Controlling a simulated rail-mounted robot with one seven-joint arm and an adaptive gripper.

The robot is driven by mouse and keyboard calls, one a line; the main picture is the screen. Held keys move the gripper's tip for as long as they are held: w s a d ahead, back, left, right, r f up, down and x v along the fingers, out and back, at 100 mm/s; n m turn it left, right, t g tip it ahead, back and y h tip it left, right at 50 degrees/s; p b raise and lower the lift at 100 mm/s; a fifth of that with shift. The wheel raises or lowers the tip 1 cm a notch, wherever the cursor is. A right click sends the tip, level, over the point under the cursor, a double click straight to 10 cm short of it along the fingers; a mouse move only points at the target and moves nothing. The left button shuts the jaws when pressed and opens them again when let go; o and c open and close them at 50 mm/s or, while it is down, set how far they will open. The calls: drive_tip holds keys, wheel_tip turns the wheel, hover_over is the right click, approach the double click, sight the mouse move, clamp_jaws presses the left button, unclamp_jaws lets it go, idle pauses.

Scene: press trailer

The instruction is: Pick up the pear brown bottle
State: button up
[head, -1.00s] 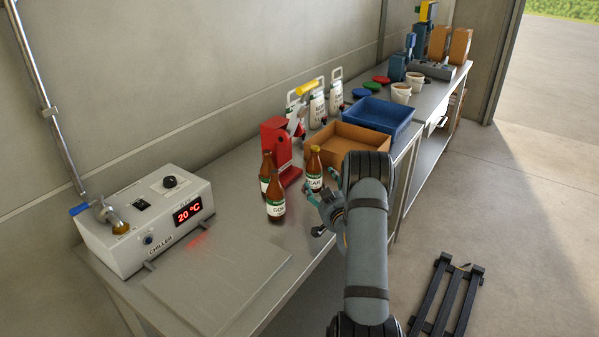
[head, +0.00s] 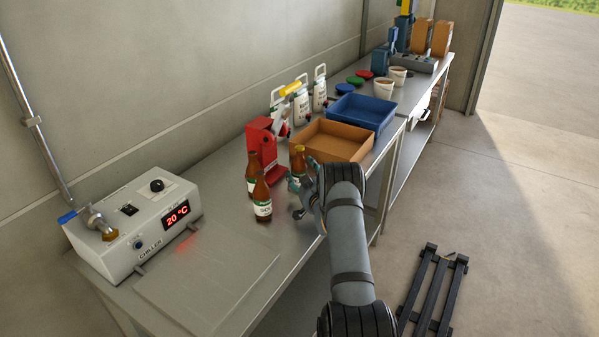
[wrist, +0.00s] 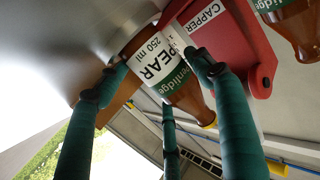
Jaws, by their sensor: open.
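The pear brown bottle (head: 297,168) stands upright on the metal bench, with a yellow cap and a white and green label. In the wrist view the bottle (wrist: 165,62) reads "PEAR 250 ml" and lies between my fingers. My gripper (head: 304,188) is open around the bottle from the right side; its fingers also show in the wrist view (wrist: 157,66). I cannot tell whether any finger touches the glass. The lower part of the bottle is partly hidden by my gripper in the head view.
Two other brown bottles, one at the front (head: 262,200) and one behind it (head: 252,172), stand close to the left. A red capper (head: 261,146) is behind. An orange-brown tray (head: 345,152) and blue tray (head: 381,126) are beyond. A chiller (head: 125,230) stands front left.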

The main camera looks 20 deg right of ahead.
drive_tip(key=shift+c, duration=0.4)
drive_tip(key=c, duration=1.1)
drive_tip(key=shift+a, duration=0.1)
drive_tip(key=shift+c, duration=1.4)
drive_tip(key=shift+r, duration=0.1)
